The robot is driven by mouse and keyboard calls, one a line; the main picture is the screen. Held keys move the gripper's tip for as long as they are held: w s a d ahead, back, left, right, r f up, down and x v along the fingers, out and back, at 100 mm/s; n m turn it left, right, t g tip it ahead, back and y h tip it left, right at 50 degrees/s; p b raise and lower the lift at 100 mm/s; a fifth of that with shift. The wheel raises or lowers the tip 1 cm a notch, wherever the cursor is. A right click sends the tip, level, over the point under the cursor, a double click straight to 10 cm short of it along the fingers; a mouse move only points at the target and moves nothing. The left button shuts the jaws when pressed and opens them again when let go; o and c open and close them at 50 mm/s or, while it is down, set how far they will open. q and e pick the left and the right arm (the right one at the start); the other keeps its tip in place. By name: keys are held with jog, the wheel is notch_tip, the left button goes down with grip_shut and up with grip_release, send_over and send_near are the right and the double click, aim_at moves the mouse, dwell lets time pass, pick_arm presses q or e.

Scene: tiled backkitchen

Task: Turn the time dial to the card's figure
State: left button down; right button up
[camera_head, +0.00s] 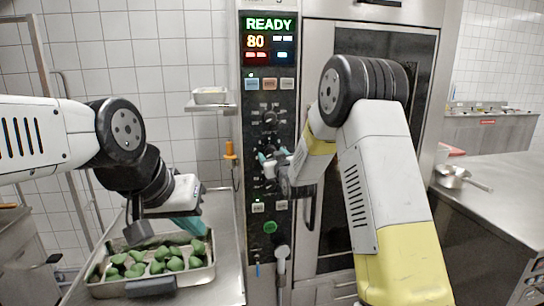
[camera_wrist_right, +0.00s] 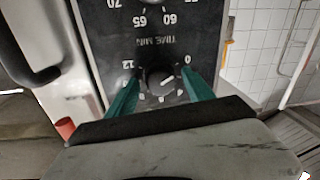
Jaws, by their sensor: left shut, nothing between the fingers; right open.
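The time dial (camera_wrist_right: 160,82) is a round dark knob with a white mark, under upside-down "TIME MIN" lettering in the right wrist view. The mark slants up and right; "12" is at the left and "0" at the right. My right gripper (camera_wrist_right: 161,92) is open, with one teal finger on each side of the dial; contact cannot be told. In the head view my right gripper (camera_head: 268,160) is at the control panel (camera_head: 254,215) and partly hides this dial. My left gripper (camera_head: 195,230) is shut and empty above the tray. I cannot make out a card.
A metal tray (camera_head: 120,289) of green vegetables stands on the left counter. Another dial (camera_head: 269,118) sits higher on the panel, below a display (camera_head: 269,38) reading "READY" and "80". A saucepan (camera_head: 453,176) is on the right counter. A small shelf (camera_head: 211,107) juts out left of the panel.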

jog(key=shift+w, duration=0.2)
jog(key=c, duration=1.3)
jog(key=shift+m, duration=0.3)
